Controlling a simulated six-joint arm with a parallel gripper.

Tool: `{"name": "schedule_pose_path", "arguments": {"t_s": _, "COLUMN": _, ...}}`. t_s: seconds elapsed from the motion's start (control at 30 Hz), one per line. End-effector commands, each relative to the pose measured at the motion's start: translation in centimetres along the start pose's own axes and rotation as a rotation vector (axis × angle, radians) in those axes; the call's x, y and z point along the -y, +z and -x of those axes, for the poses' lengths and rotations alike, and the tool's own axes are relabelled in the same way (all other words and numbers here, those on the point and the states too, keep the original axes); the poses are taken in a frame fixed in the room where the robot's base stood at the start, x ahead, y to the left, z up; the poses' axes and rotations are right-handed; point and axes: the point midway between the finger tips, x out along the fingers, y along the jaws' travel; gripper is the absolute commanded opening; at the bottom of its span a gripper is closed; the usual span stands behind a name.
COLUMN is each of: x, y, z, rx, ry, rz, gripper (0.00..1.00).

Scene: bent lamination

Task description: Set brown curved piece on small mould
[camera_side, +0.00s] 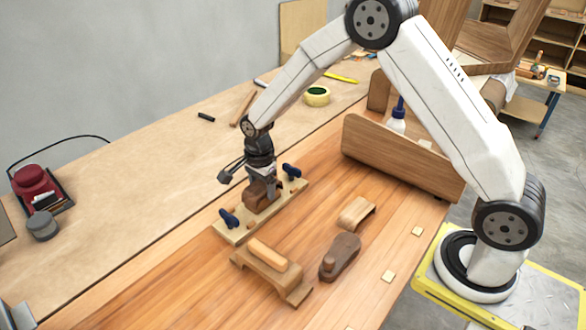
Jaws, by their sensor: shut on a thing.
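My gripper (262,180) points down over the pale wooden board with two blue clamps (231,233), left of the picture's middle. It is shut on a brown curved piece (257,194), whose upper part the fingers partly cover. The piece is low over the middle of the board, between the clamps. The small mould appears to be on this board beneath the piece and is mostly hidden. I cannot tell whether the piece rests on it or is just above it.
A wooden arched form with a paler top (268,255), a dark brown plane-like tool (340,257) and a tan curved piece (357,212) lie in front. A wooden upright panel (400,158) stands to the right. Green tape (317,96) lies behind.

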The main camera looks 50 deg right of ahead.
Motion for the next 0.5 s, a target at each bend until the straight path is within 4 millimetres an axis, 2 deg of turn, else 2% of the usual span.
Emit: {"name": "schedule_pose_path", "arguments": {"t_s": 0.5, "x": -0.01, "y": 0.00, "z": -0.47, "rx": 0.000, "ry": 0.000, "rz": 0.000, "gripper": 0.16}}
